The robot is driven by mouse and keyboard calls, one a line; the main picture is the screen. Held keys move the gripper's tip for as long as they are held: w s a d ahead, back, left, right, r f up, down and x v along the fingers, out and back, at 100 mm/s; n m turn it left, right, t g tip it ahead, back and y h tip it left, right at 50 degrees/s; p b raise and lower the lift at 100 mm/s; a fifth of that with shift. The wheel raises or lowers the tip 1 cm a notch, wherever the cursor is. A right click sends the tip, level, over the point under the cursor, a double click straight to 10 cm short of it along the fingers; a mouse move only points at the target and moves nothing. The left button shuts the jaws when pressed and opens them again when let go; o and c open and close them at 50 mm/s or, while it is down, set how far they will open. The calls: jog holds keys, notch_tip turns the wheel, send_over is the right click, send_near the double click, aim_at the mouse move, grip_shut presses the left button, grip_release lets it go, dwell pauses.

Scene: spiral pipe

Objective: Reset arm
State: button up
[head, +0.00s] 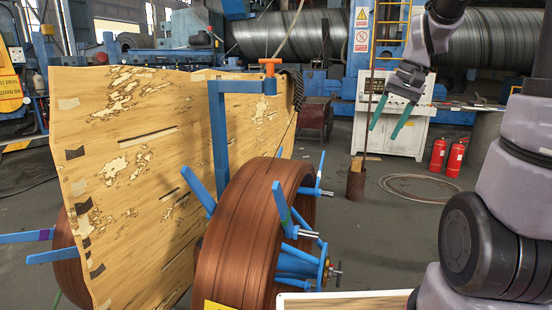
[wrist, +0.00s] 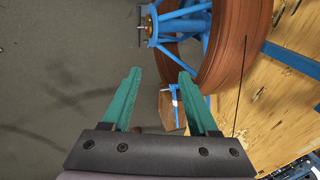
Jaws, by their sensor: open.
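My gripper (head: 389,117) hangs in the air at the upper right of the head view, with its two green fingers pointing down. It is open and empty. In the wrist view the fingers of my gripper (wrist: 158,85) stand apart with grey floor between them. The arm comes in from the right side of the head view. The gripper is apart from the copper-coloured coil wheel (head: 240,240), which stands to its lower left. The wheel also shows at the top of the wrist view (wrist: 232,50).
A worn wooden board (head: 130,150) stands beside the wheel, with blue bars (head: 219,130) sticking up. A white control cabinet (head: 385,135), red fire extinguishers (head: 455,158) and a large spiral pipe (head: 290,37) are behind. The floor (head: 390,230) between wheel and arm is mostly clear.

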jog(key=s+a+r+t, duration=0.3)
jog(key=s+r+t, duration=0.2)
jog(key=s, duration=0.9)
jog(key=shift+r+h, duration=0.4)
jog(key=shift+r, duration=0.95)
